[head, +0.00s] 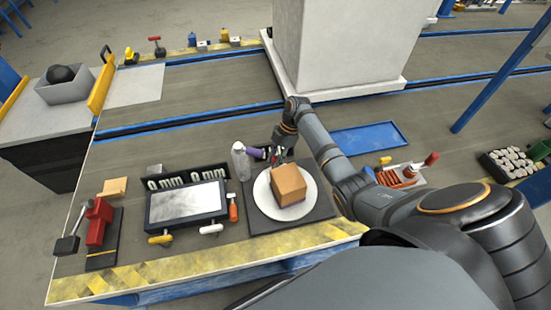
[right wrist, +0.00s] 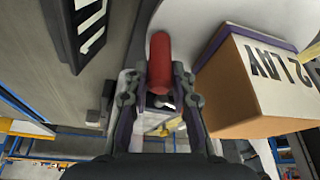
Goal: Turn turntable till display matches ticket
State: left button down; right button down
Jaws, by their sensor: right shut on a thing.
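The white round turntable (head: 262,204) sits on a dark square base at the front of the bench. A brown cardboard box (head: 289,184) stands on it; in the right wrist view the box (right wrist: 235,82) shows a white label with partly cut-off black print. My right gripper (head: 279,157) is at the turntable's far edge, behind the box. In the right wrist view my right gripper (right wrist: 158,78) is shut on a red handle (right wrist: 160,48). I cannot identify the ticket. My left gripper is out of view.
A clear bottle (head: 240,160) stands just left of my right gripper. A red clamp (head: 97,222) is at the bench's left end. An orange-handled tool (head: 233,207) lies between screen and turntable. A blue tray (head: 368,139) and a white pillar (head: 345,45) are behind.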

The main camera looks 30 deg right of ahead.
aim_at(267, 173)
jog(key=a+n+g, duration=0.1)
jog(key=a+n, duration=0.2)
jog(key=shift+s+a+n, duration=0.1)
jog(key=shift+a+n, duration=0.05)
jog(key=shift+n, duration=0.15)
jog(key=shift+s+a+n+g, duration=0.1)
jog(key=shift+a+n+g, duration=0.2)
jog(key=shift+n, duration=0.1)
jog(key=c, duration=1.1)
grip_release()
jog(key=shift+d, duration=0.1)
jog(key=v, duration=0.7)
jog(key=shift+r, duration=0.3)
